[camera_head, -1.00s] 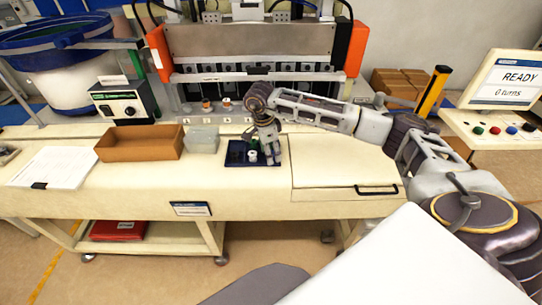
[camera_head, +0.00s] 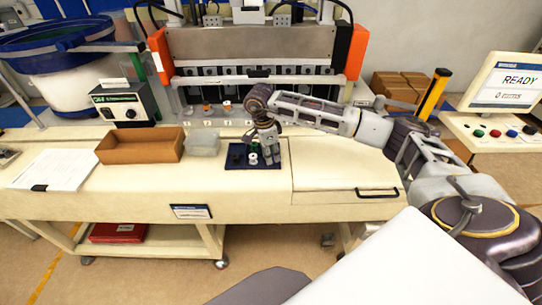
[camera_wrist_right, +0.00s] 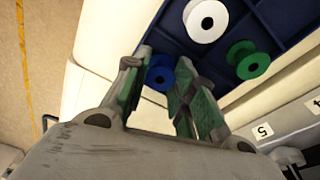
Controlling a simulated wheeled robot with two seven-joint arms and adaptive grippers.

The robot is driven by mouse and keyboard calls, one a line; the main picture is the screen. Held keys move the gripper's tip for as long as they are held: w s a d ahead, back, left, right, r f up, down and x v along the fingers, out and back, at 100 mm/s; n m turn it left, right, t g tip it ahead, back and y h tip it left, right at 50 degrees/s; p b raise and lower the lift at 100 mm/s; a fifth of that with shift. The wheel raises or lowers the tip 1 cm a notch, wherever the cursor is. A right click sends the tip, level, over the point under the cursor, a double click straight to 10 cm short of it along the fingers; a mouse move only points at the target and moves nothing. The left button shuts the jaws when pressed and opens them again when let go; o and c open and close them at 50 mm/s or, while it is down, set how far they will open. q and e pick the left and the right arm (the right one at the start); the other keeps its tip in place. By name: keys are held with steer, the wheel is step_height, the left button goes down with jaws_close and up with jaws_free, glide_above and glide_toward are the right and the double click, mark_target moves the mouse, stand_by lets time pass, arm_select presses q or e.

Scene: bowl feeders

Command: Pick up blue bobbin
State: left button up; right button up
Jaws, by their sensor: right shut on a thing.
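The blue bobbin (camera_wrist_right: 159,75) shows in the right wrist view between the fingers of my right gripper (camera_wrist_right: 165,85), which is shut on it. In the head view my right gripper (camera_head: 267,155) is over the right part of a dark blue tray (camera_head: 236,164), and the blue bobbin cannot be made out there. A white bobbin (camera_wrist_right: 206,19) and a green bobbin (camera_wrist_right: 247,59) sit in the tray beside the gripper. The white bobbin also shows in the head view (camera_head: 253,159). My left gripper is not in view.
A brown open box (camera_head: 140,146) and a clear container (camera_head: 203,142) stand left of the tray. Behind is a large machine (camera_head: 250,50) with orange ends. Papers (camera_head: 57,168) lie at the left. The bench top right of the tray is clear.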

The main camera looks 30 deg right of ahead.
step_height(320, 180, up, 10)
steer(key=b, duration=0.1)
steer(key=shift+b, duration=0.3)
steer(key=shift+s+f, duration=0.15)
steer(key=shift+f, duration=0.1)
stand_by(0.6)
steer(key=shift+s+d+f+p, duration=0.15)
steer(key=shift+s+f+p, duration=0.15)
steer(key=shift+f+p, duration=0.15)
steer(key=shift+s+d+f+p, duration=0.1)
steer(key=shift+s+d+p, duration=0.1)
steer(key=shift+s+p, duration=0.1)
